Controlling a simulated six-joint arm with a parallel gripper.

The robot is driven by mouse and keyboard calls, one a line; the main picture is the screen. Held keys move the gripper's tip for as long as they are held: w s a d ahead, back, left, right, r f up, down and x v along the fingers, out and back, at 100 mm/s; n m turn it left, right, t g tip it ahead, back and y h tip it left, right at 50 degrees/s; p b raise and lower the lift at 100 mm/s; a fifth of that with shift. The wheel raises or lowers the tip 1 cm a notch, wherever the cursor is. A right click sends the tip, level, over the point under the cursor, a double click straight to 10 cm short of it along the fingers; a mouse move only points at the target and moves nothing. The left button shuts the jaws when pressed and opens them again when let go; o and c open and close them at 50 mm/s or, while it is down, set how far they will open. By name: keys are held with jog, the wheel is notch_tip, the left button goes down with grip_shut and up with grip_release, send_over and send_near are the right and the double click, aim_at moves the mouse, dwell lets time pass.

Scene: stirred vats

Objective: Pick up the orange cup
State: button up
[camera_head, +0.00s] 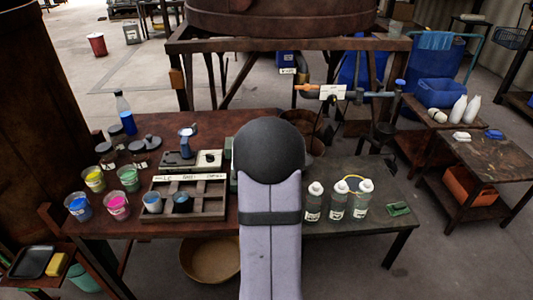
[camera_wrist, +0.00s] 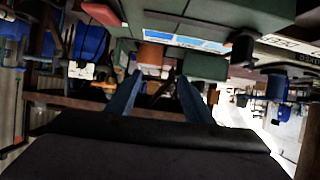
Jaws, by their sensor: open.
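In the wrist view, which looks upside down, a small orange object (camera_wrist: 151,54), likely the orange cup, shows just beyond my fingertips. It lies beside a dark green block-like thing. My gripper (camera_wrist: 160,76) has two blue fingers spread apart with nothing held between them. The orange object appears between and beyond the tips, apart from them as far as I can tell. In the head view my arm hides the gripper, and I cannot make out an orange cup there.
On the brown table, paint cups in yellow (camera_head: 94,179), green (camera_head: 129,178), blue (camera_head: 79,207) and pink (camera_head: 117,206) stand left of a divided tray (camera_head: 211,211). Several white-capped bottles (camera_head: 337,203) stand right of my arm. A large vat (camera_head: 280,20) is behind.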

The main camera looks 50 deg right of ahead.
jog(key=shift+s+d+f+t+h, duration=0.15)
jog(key=shift+s+d, duration=0.15)
jog(key=shift+d, duration=0.2)
jog(key=shift+s+d+f+t+h, duration=0.15)
jog(key=shift+s+d, duration=0.1)
jog(key=shift+d, duration=0.2)
jog(key=shift+f+b, duration=0.3)
jog(key=shift+f, duration=0.35)
jog(key=shift+p+x, duration=0.95)
jog(key=shift+x, duration=2.7)
jog(key=shift+d, duration=0.1)
jog(key=c, duration=0.9)
jog(key=shift+r, duration=0.2)
